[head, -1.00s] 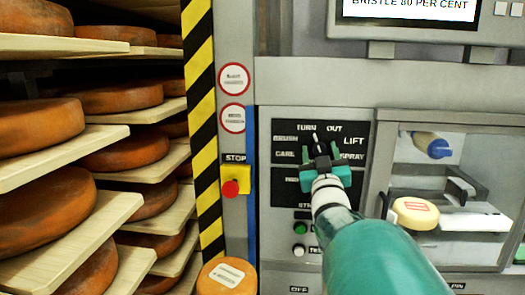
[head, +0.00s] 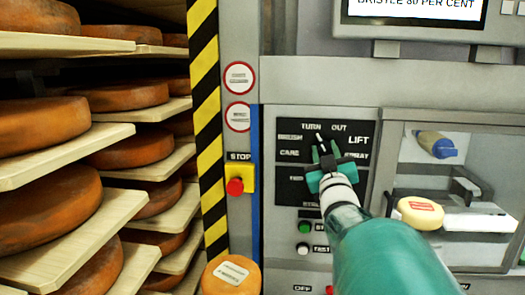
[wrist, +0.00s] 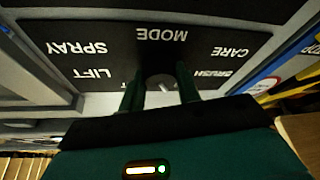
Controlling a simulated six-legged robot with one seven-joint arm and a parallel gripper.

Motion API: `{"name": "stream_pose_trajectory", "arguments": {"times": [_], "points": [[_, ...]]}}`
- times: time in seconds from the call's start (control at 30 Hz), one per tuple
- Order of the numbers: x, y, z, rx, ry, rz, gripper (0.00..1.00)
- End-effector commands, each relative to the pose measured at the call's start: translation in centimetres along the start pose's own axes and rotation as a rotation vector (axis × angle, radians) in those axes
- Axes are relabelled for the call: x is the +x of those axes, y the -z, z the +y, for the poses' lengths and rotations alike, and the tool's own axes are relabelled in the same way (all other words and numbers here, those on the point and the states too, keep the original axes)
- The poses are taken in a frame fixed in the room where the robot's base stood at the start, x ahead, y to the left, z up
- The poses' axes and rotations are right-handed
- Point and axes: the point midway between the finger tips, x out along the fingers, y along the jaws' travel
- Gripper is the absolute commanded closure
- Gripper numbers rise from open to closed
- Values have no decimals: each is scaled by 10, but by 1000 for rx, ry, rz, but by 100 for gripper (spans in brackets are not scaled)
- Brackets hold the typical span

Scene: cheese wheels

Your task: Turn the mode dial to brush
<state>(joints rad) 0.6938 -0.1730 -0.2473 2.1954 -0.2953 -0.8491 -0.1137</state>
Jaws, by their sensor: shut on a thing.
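The mode dial (wrist: 160,83) sits on a black panel, between my gripper's two green fingers in the wrist view. Most of it is hidden in the head view, where a small white pointer tip (head: 320,139) shows above the fingers, leaning slightly up-left. My gripper (head: 325,152) is shut on the dial, its body tilted with the right side higher. The BRUSH label (head: 289,138) is left of the dial, with CARE below it. TURN OUT is above; LIFT and SPRAY are on the right. The wrist view shows the labels upside down, with BRUSH (wrist: 213,82) partly hidden.
A yellow box with a red stop button (head: 235,187) is left of the panel. A cheese wheel (head: 420,212) lies in the bay at right. Shelves of cheese wheels (head: 45,195) fill the left.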

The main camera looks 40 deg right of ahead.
Motion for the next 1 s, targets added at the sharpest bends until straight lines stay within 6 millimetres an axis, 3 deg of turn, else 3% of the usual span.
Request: {"name": "stream_pose_trajectory", "arguments": {"times": [0.6, 1.0], "points": [[0, 1, 2, -451, 186, 2, 90], [0, 1, 2, -594, 246, 1, 90]]}}
